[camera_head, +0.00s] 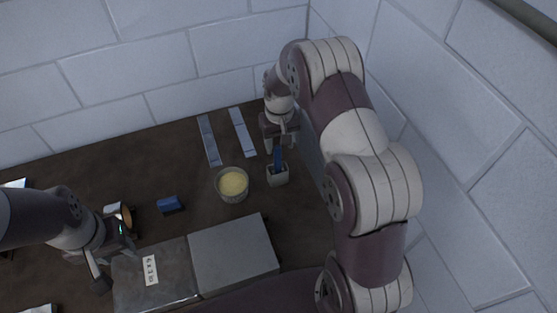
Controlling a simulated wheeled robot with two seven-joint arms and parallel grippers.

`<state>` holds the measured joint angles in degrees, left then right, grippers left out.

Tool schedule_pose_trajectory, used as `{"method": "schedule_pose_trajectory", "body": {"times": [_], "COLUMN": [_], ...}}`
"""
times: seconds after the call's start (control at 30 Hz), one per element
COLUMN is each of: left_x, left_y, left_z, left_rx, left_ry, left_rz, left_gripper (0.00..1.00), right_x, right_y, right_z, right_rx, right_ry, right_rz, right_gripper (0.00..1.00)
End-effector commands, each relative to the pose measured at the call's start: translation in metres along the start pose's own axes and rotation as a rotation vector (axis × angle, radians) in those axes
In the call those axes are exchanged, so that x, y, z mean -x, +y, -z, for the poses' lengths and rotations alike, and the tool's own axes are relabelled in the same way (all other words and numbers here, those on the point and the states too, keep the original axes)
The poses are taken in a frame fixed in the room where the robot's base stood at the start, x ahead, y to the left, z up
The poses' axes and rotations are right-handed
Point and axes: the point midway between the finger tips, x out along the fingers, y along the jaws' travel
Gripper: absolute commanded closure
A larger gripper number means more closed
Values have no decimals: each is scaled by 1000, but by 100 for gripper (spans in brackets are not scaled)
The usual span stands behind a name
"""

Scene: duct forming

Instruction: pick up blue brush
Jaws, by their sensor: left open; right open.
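The blue brush (277,156) stands upright in a small pale square holder (278,178) at the right of the table. My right gripper (280,144) is at the brush's upper part, pointing down with its fingers around or beside the handle; I cannot tell which. It is open. The brush's lower end is hidden inside the holder. My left gripper (112,270) is open at the lower left, beside the grey metal block and far from the brush.
A bowl of yellow paste (233,184) stands just left of the holder. Two flat strips (209,140) (243,132) lie behind it. A blue block (169,204), a grey metal duct piece (234,255) and a roll (119,214) are further left. White brick walls close off the back and right.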

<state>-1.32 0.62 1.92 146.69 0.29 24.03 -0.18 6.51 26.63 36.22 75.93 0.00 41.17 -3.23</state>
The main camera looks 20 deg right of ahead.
Motion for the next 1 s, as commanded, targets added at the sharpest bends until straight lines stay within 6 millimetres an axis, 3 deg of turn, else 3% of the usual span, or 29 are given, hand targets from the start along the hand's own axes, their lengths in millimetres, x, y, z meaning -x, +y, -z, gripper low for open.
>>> {"method": "schedule_pose_trajectory", "body": {"times": [0.1, 0.23, 0.5, 0.67, 1.0], "left_x": [20, 25, 24, 24, 21], "left_y": [0, 0, 0, 0, 0], "left_z": [2, 3, 3, 3, 3], "left_rx": [0, 0, 0, 0, 0], "left_ry": [0, 1, 0, 0, 1], "left_rz": [0, 0, 0, 0, 0], "left_gripper": [57, 57, 57, 57, 57], "right_x": [-16, -41, -49, -49, -44], "right_y": [-4, -4, -4, -4, -4], "right_z": [-5, -5, -4, -4, -3], "right_rx": [1, 0, 0, 0, 0], "right_ry": [-7, -3, -1, -1, 2], "right_rz": [0, 0, 0, 0, 0], "right_gripper": [47, 47, 47, 99, 100]}}
